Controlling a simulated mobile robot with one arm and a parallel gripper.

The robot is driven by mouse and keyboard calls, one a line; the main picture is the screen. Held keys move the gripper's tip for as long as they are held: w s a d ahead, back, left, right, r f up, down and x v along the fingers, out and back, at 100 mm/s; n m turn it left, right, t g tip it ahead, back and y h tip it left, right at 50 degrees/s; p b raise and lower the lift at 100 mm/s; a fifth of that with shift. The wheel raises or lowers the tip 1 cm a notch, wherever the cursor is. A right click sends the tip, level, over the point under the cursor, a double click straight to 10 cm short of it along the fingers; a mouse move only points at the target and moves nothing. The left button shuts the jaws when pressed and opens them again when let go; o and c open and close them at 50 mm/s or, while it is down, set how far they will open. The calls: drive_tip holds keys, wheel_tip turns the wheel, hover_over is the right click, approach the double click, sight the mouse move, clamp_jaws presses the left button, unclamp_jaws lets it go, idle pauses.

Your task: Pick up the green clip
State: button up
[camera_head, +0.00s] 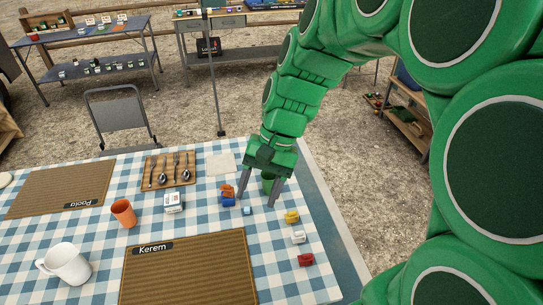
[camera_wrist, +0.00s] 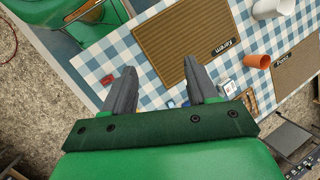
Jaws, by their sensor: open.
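My gripper (camera_head: 258,202) is open above the right part of the checked table, its two grey fingers pointing down. In the wrist view the fingers (camera_wrist: 160,66) are apart with only tablecloth and mat beyond them. I cannot make out a green clip for sure. A small green shape (camera_head: 268,185) shows between the fingers in the head view; I cannot tell whether it is a clip or part of my gripper. Several clips lie near: blue (camera_head: 228,203), orange (camera_head: 228,190), light blue (camera_head: 247,210), yellow (camera_head: 292,217), white (camera_head: 298,237) and red (camera_head: 305,260).
A "Kerem" placemat (camera_head: 190,270), a white mug (camera_head: 65,264), an orange cup (camera_head: 123,213), a small white box (camera_head: 174,203) and a wooden spoon tray (camera_head: 169,170) stand on the table. A grey chair (camera_head: 118,115) is behind. The table's right edge is near.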

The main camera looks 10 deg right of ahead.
drive_tip(key=w+d+f+m+t+y, duration=0.1)
drive_tip(key=w+f+m+y, duration=0.35)
drive_tip(key=w, duration=1.05)
drive_tip(key=w+d+f+m+t+y, duration=0.1)
drive_tip(key=w+f+m+y, duration=0.3)
drive_tip(key=w, duration=1.1)
drive_tip(key=w+d+f+m+t, duration=0.2)
drive_tip(key=w+d+f+m, duration=0.1)
drive_tip(key=d+f, duration=0.3)
drive_tip(key=w+d+f+m+t, duration=0.2)
drive_tip(key=w+d+f+m, duration=0.2)
drive_tip(key=f, duration=0.6)
drive_tip(key=w+d+f+m+t, duration=0.1)
drive_tip(key=w+d+f+m, duration=0.2)
drive_tip(key=w+d+f, duration=0.3)
drive_tip(key=shift+w+d+f+m+t+h, duration=0.1)
drive_tip(key=shift+d+f+m+t+h, duration=0.1)
drive_tip(key=shift+d+f, duration=0.35)
drive_tip(key=shift+w+d+f+m+t+h, duration=0.1)
drive_tip(key=shift+d+f+t, duration=0.2)
drive_tip(key=shift+d, duration=0.45)
drive_tip(key=shift+x, duration=3.9)
drive_tip(key=shift+r, duration=0.15)
drive_tip(key=shift+s, duration=0.1)
clamp_jaws()
